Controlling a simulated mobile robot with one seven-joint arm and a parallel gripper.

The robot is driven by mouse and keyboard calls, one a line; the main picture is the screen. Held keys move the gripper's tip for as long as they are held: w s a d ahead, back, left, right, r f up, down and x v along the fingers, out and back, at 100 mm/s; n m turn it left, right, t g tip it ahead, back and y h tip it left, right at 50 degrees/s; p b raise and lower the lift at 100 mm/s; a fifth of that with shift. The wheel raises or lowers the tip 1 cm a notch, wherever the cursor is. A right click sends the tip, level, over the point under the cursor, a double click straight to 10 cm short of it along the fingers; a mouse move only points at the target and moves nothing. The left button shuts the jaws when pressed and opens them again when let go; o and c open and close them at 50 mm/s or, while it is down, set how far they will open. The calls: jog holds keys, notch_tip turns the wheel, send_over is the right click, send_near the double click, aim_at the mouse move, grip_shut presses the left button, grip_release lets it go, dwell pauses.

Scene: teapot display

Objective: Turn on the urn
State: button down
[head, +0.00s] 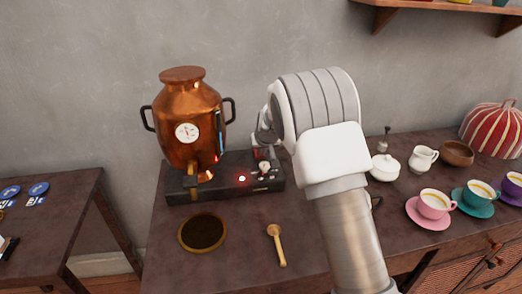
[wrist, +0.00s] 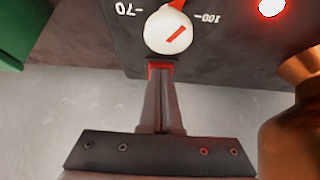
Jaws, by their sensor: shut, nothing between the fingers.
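The copper urn (head: 187,115) stands upright on a black control base (head: 210,186), with a round gauge and a tap on its front. The base carries a red glowing light (head: 242,179) and a white dial (head: 264,167). In the wrist view the dial (wrist: 168,30) sits between marks 70 and 100, and the light (wrist: 271,7) shows at the upper right. My gripper (wrist: 161,72) is shut and empty, its tips at a small red-edged part (wrist: 152,67) beside the dial. The tips hide most of that part; I cannot tell whether they touch it.
A dark round dish (head: 203,232) and a wooden scoop (head: 277,246) lie in front of the base. Cups on saucers, a white lidded pot (head: 384,167) and a creamer (head: 423,158) stand to the right. A shelf (head: 440,8) hangs at the upper right.

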jog(key=shift+r+p, duration=0.55)
jog(key=shift+r, duration=0.3)
jog(key=shift+r, duration=0.1)
jog(key=r+p, duration=0.1)
jog(key=r, duration=0.1)
jog(key=r+p, duration=0.1)
jog(key=shift+s+r, duration=0.2)
jog(key=shift+r, duration=0.2)
jog(key=s+d+r+p, duration=0.1)
jog(key=s+r, duration=0.4)
jog(key=s, duration=0.3)
jog(key=shift+d+r, duration=0.35)
jog(key=shift+r, duration=0.05)
